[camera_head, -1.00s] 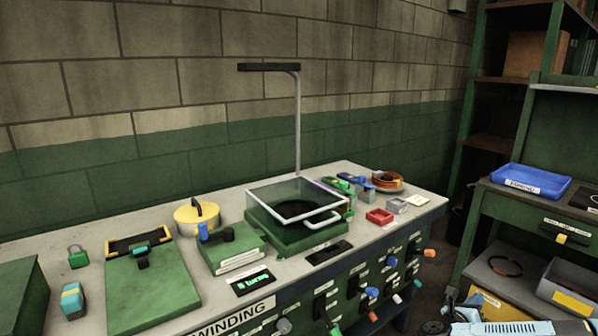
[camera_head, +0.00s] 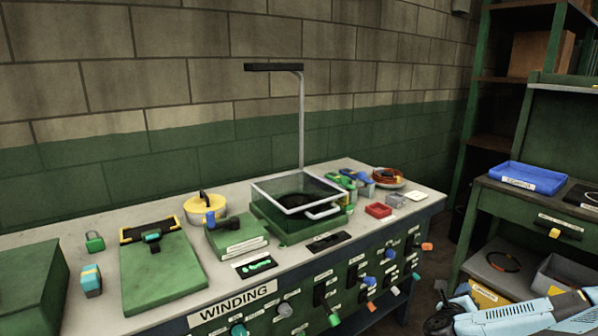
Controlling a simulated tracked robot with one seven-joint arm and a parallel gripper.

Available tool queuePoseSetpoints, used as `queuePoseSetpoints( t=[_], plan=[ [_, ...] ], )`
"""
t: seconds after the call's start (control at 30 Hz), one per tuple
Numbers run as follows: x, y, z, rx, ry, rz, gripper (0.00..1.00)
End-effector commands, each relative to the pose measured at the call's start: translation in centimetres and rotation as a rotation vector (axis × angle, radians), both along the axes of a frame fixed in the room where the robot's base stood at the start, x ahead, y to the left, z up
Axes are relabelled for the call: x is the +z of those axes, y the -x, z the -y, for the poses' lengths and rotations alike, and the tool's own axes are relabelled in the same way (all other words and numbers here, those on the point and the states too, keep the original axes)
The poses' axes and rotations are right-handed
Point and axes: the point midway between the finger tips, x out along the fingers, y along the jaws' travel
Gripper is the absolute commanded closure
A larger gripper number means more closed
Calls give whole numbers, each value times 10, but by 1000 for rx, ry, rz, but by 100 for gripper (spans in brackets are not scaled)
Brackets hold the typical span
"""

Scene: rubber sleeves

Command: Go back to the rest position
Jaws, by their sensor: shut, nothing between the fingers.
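Part of my light blue arm (camera_head: 515,316) shows at the bottom right corner, low beside the bench and in front of the shelf unit. My gripper's fingers cannot be made out in this view. The bench (camera_head: 85,235), with a "WINDING" label on its front, stands along the wall at left and centre. My visible arm links are to the right of the bench. No rubber sleeve can be made out.
The bench holds a green box with a clear lid (camera_head: 298,192), a yellow pot (camera_head: 204,207), a red tray (camera_head: 378,210) and a lamp post (camera_head: 301,125). Coloured knobs stick out from its front. A blue tray (camera_head: 528,178) sits on the right-hand desk, with a grey bin (camera_head: 560,277) below.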

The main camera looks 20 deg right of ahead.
Motion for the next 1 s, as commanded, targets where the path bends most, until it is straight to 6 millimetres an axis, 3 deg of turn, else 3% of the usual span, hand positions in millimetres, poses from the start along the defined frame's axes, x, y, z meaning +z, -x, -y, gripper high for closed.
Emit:
queuePoseSetpoints(
  t=[0.5,1.0],
  plan=[
    [13,-100,-63,516,233,-519,100],
    [47,-152,-133,921,552,-1017,100]
  ],
)
